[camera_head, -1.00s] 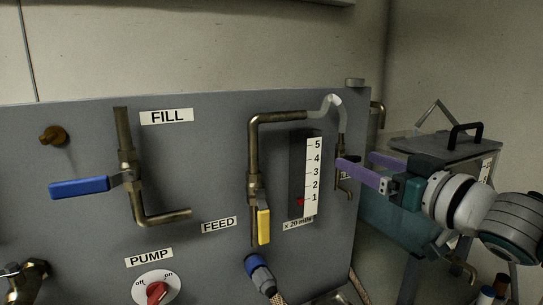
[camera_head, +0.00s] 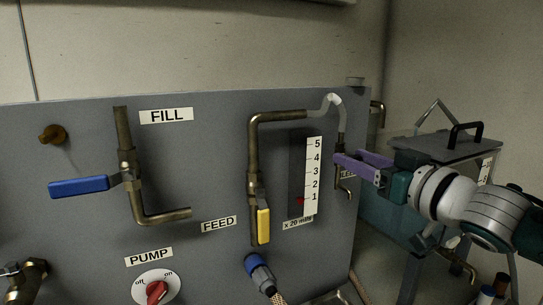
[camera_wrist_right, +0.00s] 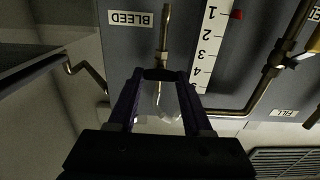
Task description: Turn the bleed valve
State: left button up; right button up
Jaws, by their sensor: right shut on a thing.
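The bleed valve is a small brass valve on a thin pipe at the right edge of the grey panel. Its brass body (camera_head: 343,183) shows below my fingers in the head view. In the right wrist view its pipe (camera_wrist_right: 165,35) runs beside the BLEED label (camera_wrist_right: 131,19), and a dark handle (camera_wrist_right: 158,74) lies between my fingertips. My right gripper (camera_head: 347,160), with purple fingers, is shut on this handle; it also shows in the right wrist view (camera_wrist_right: 160,80). The fingers partly hide the handle and label in the head view. My left gripper is not in view.
A flow gauge (camera_head: 299,180) with a red float stands left of the bleed valve. The yellow feed handle (camera_head: 263,226), blue fill handle (camera_head: 79,187) and red pump knob (camera_head: 156,292) are further left. A tank with a black-handled lid (camera_head: 455,149) stands behind my right arm.

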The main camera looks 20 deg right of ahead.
grip_shut()
jog(key=shift+n, duration=0.4)
jog(key=shift+a+f+n+b, duration=0.1)
jog(key=shift+n+b, duration=0.3)
jog(key=shift+n, duration=2.85)
jog(key=shift+a+n+b, duration=0.1)
jog(key=shift+n+b, duration=0.25)
jog(key=shift+n, duration=2.9)
jog(key=o, duration=0.8)
grip_release()
jog(key=shift+o, duration=0.2)
jog(key=shift+s, duration=0.15)
